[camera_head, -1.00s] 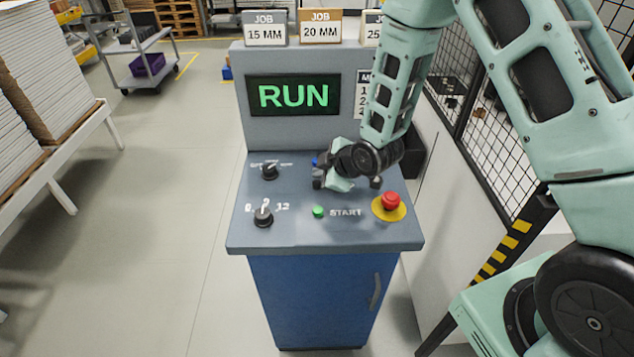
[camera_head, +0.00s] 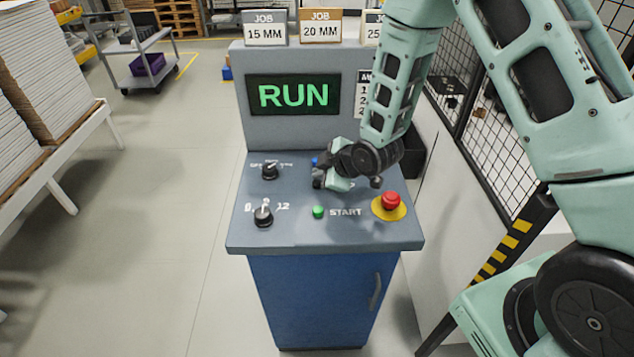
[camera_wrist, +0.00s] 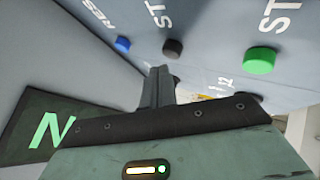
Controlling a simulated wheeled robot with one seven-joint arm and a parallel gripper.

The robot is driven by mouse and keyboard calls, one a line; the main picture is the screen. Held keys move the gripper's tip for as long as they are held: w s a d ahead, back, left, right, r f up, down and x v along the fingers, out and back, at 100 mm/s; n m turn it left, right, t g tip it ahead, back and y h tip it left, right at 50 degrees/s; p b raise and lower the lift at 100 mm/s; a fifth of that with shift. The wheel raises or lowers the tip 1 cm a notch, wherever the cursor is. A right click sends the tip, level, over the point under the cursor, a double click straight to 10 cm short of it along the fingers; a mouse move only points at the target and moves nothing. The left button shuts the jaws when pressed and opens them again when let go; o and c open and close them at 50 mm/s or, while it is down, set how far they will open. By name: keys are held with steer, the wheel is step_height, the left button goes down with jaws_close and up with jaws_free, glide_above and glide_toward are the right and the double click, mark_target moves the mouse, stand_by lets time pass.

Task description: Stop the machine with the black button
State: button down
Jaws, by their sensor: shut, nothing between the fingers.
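The black button (camera_wrist: 172,47) shows in the wrist view on the grey panel, between the blue button (camera_wrist: 122,44) and the green button (camera_wrist: 260,60). My gripper (camera_wrist: 160,72) is shut and empty, with its fingertips close below the black button in that view. A gap seems to show between them, but I cannot tell the exact distance. In the head view my gripper (camera_head: 318,180) is low over the panel and mostly hides the black button's area. The machine's screen (camera_head: 293,95) reads RUN in green.
The green START button (camera_head: 318,212) and the red emergency button (camera_head: 391,201) on its yellow base are nearer the console's front edge. Two black knobs (camera_head: 269,171) (camera_head: 263,216) sit at the left. A mesh fence (camera_head: 470,90) stands to the right.

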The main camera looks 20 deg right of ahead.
steer(key=shift+f+b, duration=0.85)
steer(key=shift+b, duration=0.05)
stand_by(0.7)
stand_by(0.3)
steer(key=shift+r+p, duration=0.45)
steer(key=shift+r, duration=0.4)
steer(key=shift+r, duration=0.15)
step_height(320, 180, up, 5)
steer(key=p, duration=0.3)
stand_by(0.6)
